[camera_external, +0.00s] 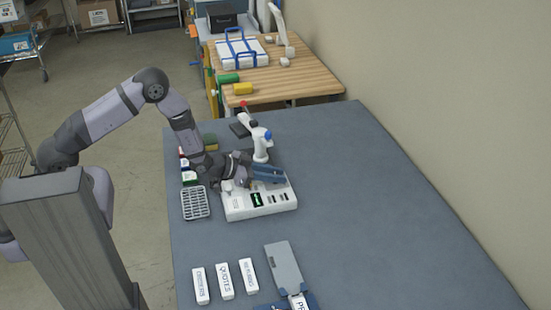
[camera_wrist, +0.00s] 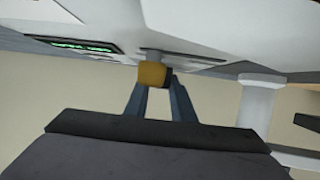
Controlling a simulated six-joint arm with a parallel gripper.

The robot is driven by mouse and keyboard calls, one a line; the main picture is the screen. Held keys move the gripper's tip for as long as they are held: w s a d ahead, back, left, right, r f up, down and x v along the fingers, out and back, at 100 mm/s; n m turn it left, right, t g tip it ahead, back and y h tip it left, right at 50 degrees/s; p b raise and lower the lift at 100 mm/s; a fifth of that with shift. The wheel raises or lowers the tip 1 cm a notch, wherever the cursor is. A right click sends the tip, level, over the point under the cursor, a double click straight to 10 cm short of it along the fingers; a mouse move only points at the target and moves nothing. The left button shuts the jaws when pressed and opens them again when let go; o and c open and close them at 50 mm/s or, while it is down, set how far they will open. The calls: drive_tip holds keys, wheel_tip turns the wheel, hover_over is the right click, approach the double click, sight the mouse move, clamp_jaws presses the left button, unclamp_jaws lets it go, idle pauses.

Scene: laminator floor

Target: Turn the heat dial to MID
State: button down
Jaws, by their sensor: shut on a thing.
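The white laminator (camera_external: 262,207) sits on the grey-blue table, with a dark panel and a green display on it. My gripper (camera_external: 236,184) is low over its back left part. In the wrist view, the laminator's white body (camera_wrist: 210,25) fills the top and its green display (camera_wrist: 85,46) is at upper left. A small knob, yellow and dark with a grey stem, looks like the heat dial (camera_wrist: 151,74). It is between the fingertips of my gripper (camera_wrist: 156,82), which is shut on it. The dial's marks and pointer setting cannot be read.
A white and blue upright tool (camera_external: 261,145) stands just behind the laminator. A grey slotted tray (camera_external: 195,203) lies close on its left. Several white labelled blocks (camera_external: 224,281) and a grey plate (camera_external: 284,266) lie in front. The table's right side is clear.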

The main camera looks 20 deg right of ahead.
drive_tip(key=m+g+b, duration=0.1)
drive_tip(key=m+g, duration=0.2)
drive_tip(key=g, duration=0.1)
drive_tip(key=shift+w+y+b, duration=0.15)
drive_tip(key=shift+y+b, duration=0.15)
drive_tip(key=shift+b, duration=0.1)
drive_tip(key=shift+m+g+y, duration=0.5)
drive_tip(key=shift+m+g, duration=0.7)
drive_tip(key=shift+m, duration=0.1)
drive_tip(key=shift+r, duration=0.1)
drive_tip(key=c, duration=1.5)
unclamp_jaws()
drive_tip(key=shift+a+b, duration=0.1)
drive_tip(key=shift+b, duration=0.25)
drive_tip(key=shift+b+v, duration=1)
drive_tip(key=shift+v, duration=2.5)
